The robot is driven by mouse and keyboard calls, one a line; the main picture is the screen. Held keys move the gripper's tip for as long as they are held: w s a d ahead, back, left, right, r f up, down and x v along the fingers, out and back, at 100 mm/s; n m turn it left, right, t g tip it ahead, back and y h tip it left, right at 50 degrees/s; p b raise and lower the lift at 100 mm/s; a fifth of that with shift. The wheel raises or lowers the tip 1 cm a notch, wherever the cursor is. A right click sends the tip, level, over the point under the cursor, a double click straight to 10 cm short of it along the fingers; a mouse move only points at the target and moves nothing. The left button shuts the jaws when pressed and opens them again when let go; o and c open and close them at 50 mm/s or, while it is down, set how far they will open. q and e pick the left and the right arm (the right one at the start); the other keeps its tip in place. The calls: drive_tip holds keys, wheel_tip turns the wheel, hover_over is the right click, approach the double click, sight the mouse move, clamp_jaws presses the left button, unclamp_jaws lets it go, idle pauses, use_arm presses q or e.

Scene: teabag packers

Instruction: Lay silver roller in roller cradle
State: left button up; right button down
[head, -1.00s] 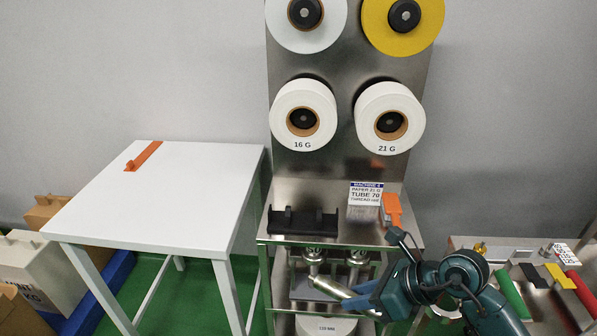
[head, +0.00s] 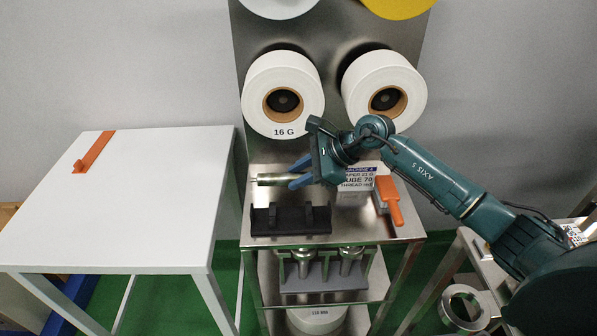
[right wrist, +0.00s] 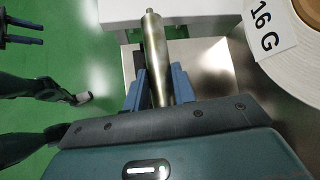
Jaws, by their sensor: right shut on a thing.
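The silver roller (head: 270,180) is a shiny metal cylinder with a thin end pin. My right gripper (head: 298,174) is shut on it and holds it roughly level, pointing left in the head view. In the right wrist view the roller (right wrist: 154,48) stands out between the blue fingers (right wrist: 156,88); its rear end is hidden by the gripper. The black roller cradle (head: 291,220) sits empty at the front of the metal shelf. In the head view the roller appears just above or behind it, apart from it.
Large paper reels (head: 262,80) jut from the back panel close above the gripper. The white table (head: 130,210) at left is mostly clear.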

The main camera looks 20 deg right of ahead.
wheel_tip(320, 180, down, 7)
drive_tip(key=shift+r+b, duration=0.1)
drive_tip(key=shift+b, duration=0.35)
wheel_tip(320, 180, down, 2)
drive_tip(key=shift+f+b, duration=0.1)
drive_tip(key=shift+b, duration=0.45)
use_arm(q)
drive_tip(key=shift+w+d+f, duration=0.2)
drive_tip(key=shift+f, duration=0.1)
use_arm(e)
drive_tip(key=shift+f, duration=0.3)
drive_tip(key=c, duration=1.2)
unclamp_jaws()
drive_tip(key=shift+o, duration=0.6)
